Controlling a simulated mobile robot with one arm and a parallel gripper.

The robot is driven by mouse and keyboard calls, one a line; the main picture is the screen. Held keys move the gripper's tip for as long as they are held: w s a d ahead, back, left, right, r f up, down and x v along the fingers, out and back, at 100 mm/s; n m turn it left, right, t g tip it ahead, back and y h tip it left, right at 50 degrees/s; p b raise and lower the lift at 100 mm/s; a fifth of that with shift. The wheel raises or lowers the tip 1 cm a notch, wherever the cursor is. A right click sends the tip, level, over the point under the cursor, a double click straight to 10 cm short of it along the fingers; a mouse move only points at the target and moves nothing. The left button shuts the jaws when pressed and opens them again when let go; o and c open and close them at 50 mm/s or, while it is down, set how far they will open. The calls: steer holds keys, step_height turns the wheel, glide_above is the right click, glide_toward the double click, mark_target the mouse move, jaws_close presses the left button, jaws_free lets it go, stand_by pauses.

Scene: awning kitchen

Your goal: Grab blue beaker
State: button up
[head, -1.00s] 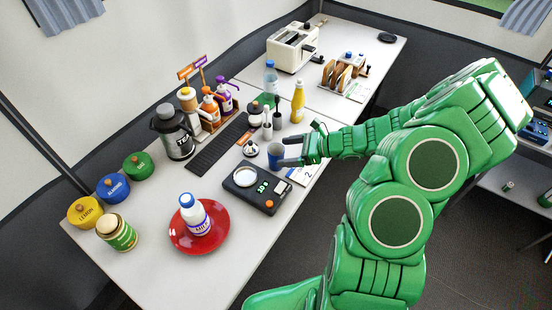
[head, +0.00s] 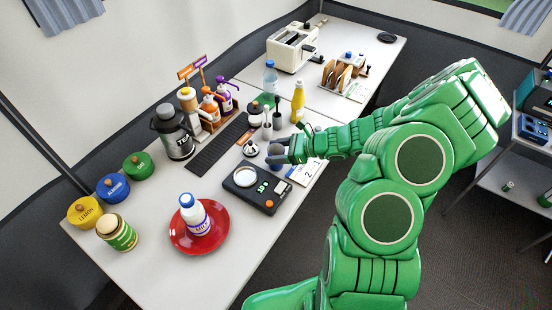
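The blue beaker (head: 275,150) stands on the white table behind the black scale, mostly hidden by my gripper. My gripper (head: 272,152) reaches in from the right, with its grey fingers around the beaker, one on the far side and one on the near side. I cannot tell whether the fingers press on the beaker or leave a gap. The beaker looks upright and still at table level.
The black scale (head: 250,190) with a white dish is just in front. A small white-and-black pot (head: 251,148) stands close left of the beaker. A number card (head: 305,172) lies to the right.

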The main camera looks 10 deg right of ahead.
steer(key=c, duration=0.3)
steer(key=shift+r, duration=0.1)
